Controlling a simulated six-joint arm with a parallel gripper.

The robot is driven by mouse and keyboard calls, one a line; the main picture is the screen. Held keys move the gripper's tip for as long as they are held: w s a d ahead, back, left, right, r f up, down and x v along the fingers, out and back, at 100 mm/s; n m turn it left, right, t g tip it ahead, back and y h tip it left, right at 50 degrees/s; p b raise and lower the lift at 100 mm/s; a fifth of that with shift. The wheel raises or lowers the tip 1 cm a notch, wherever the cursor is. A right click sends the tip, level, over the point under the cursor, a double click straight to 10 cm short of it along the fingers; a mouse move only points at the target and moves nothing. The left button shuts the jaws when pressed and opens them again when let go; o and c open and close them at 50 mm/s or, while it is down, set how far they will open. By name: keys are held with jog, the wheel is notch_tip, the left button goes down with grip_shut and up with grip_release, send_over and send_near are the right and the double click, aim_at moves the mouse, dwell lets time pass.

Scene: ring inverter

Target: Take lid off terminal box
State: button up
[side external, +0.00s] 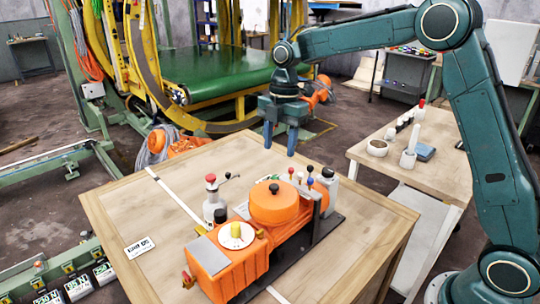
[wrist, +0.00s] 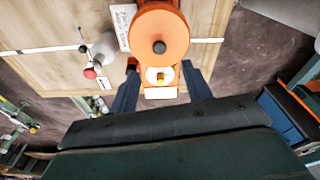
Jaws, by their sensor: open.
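An orange machine (side external: 238,268) stands on a dark base plate on the wooden table. On it are a round orange cover (side external: 273,203) with a dark knob and a white disc (side external: 236,236) with a yellow knob. Both also show in the wrist view, the orange cover (wrist: 160,28) above the white disc (wrist: 152,74). Which of these is the terminal box lid I cannot tell. My gripper (side external: 280,139) is open and empty, pointing down, well above the table. In the wrist view its fingers (wrist: 160,68) appear on either side of the white disc, without touching it.
A grey bottle-like part with a red top (side external: 212,200) stands beside the machine. Several small coloured knobs (side external: 310,180) rise at its far right end. A side table (side external: 430,150) with small items stands at the right. The table's left part (side external: 130,215) is mostly clear.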

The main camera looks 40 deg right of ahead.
send_over(274, 185)
jog(key=d, duration=0.1)
notch_tip(274, 185, down, 6)
jog(key=shift+r, duration=0.15)
jog(key=shift+s+a+f, duration=0.1)
jog(key=shift+a+f, duration=0.15)
jog(key=shift+f, duration=1.05)
jog(key=shift+a+f, duration=0.2)
jog(key=shift+f, duration=1.05)
jog(key=shift+c, duration=0.4)
grip_shut()
